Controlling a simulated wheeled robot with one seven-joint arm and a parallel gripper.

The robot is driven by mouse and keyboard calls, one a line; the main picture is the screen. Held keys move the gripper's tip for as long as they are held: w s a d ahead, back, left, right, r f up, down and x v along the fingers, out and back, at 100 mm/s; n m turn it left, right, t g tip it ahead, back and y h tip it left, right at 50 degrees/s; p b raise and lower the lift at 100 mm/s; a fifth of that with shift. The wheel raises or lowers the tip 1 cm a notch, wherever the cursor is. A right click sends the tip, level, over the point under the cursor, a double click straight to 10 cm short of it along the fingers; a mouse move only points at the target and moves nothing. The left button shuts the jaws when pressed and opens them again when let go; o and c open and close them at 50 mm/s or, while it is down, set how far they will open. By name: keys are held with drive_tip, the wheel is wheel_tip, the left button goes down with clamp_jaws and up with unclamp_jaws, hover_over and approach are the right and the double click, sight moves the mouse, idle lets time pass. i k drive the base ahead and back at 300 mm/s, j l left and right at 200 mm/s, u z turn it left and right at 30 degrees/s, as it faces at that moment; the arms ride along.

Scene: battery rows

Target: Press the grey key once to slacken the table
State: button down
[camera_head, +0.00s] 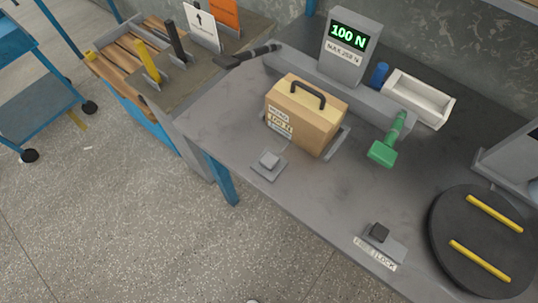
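A light grey key (269,159) stands on a small grey base on the workbench, just in front of a tan box. A dark grey or black key (379,232) sits on another grey base near the bench's front edge, with a label reading "FREE" and "LOCK" (375,254) in front of it. The round black turntable (477,243) with two yellow bars is at the right. Whether either key is pressed down cannot be told. My gripper is not in view.
The tan box (318,129) with a black handle stands on the workbench (225,120), behind it a display (348,37) reading "100 N". Bench surface between the two keys is clear.

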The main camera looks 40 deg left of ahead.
sight(270, 160)
drive_tip(key=j+u, duration=0.25)
drive_tip(key=j, duration=0.25)
drive_tip(key=j+u, duration=0.3)
drive_tip(key=j, duration=0.2)
drive_tip(key=i+j+u, duration=0.1)
drive_tip(key=j+u, duration=0.15)
drive_tip(key=j, duration=0.25)
drive_tip(key=i+j+u, duration=0.1)
drive_tip(key=j+u, duration=0.15)
drive_tip(key=j, duration=0.25)
